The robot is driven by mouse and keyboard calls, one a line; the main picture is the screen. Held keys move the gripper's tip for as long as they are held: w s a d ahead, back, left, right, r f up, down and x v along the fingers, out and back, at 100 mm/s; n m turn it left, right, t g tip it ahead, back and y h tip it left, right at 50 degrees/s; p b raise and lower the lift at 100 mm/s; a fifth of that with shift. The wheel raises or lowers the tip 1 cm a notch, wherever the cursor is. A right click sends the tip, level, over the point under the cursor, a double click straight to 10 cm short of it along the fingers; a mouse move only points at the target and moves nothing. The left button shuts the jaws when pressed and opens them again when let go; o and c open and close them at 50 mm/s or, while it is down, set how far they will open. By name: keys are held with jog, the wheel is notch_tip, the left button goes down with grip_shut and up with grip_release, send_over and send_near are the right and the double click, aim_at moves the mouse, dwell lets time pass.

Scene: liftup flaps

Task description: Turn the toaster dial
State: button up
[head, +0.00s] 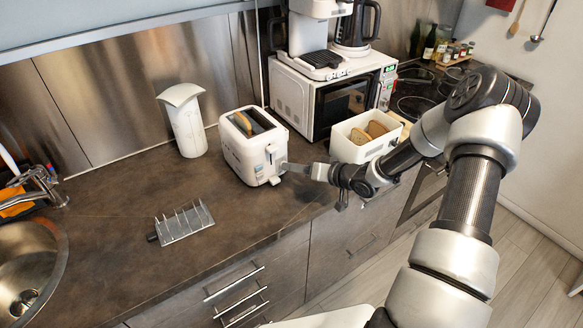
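The white toaster (243,158) stands upright on the dark countertop, with a slice of bread showing in its top slot. Its control end, with a lever and small knobs (271,167), faces right toward my arm. My gripper (286,168) reaches in from the right, with its fingers at or very near that control end. I cannot tell whether it touches the dial. The fingers look close together, but their gap is too small to make out. The dial's exact position is partly hidden by the fingertips.
A white bin with bread slices (346,148) stands right of the toaster, close behind my gripper. A microwave (302,99) with a coffee machine and kettle on top is behind. The counter in front is clear.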

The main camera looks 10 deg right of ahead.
jog(key=v, duration=1.4)
jog(key=shift+s+d+r, duration=0.2)
jog(key=shift+s, duration=0.1)
